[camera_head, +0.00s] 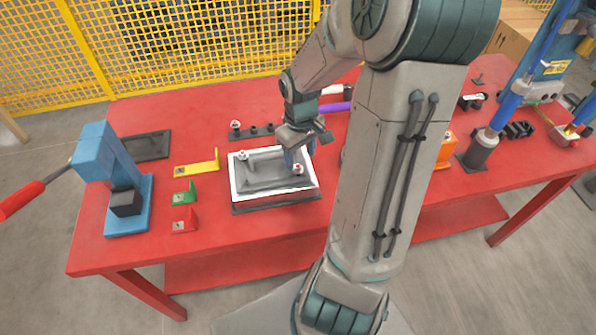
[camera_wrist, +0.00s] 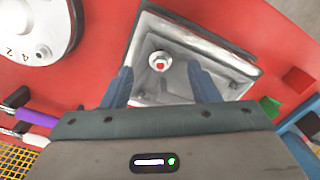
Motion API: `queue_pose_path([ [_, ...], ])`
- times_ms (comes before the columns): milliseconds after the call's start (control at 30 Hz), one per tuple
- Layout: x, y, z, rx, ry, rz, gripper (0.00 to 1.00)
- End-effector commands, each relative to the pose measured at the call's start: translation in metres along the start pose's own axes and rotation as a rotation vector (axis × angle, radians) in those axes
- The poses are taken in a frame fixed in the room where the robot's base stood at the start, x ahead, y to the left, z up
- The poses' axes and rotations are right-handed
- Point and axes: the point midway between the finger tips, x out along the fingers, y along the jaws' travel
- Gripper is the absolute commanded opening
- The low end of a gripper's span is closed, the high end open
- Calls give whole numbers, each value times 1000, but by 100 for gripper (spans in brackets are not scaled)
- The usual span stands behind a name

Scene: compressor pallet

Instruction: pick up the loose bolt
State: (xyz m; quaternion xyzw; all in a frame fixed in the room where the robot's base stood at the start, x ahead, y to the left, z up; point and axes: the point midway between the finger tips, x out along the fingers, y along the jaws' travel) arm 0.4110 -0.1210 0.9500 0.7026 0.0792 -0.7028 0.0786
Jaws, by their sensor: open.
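A bolt with a pale round head and a red centre (camera_head: 298,169) is at the near right corner of a grey, white-rimmed tray-like part (camera_head: 236,187). In the wrist view the same bolt (camera_wrist: 160,61) lies between and just beyond my two blue fingers. My gripper (camera_head: 296,154) is open and points down over this corner; the fingers are apart with nothing held. The exact height gap to the bolt cannot be told. A second pale bolt (camera_head: 243,155) is at the tray's far left corner. Which bolt is loose is not marked.
The red table (camera_head: 140,240) carries a blue press (camera_head: 118,175) at left, yellow (camera_head: 200,169), green (camera_head: 186,196) and red (camera_head: 186,222) brackets, and a dark bolt rack (camera_head: 257,131) behind the tray. A white numbered dial (camera_wrist: 35,28) is beside the tray.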

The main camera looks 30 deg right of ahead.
Motion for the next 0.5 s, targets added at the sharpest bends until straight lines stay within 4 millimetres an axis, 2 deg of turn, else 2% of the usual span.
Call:
queue_pose_path([
  [167,11,0,-3,-1,-1,-2,55],
  [500,51,0,-10,-1,-2,-2,55],
])
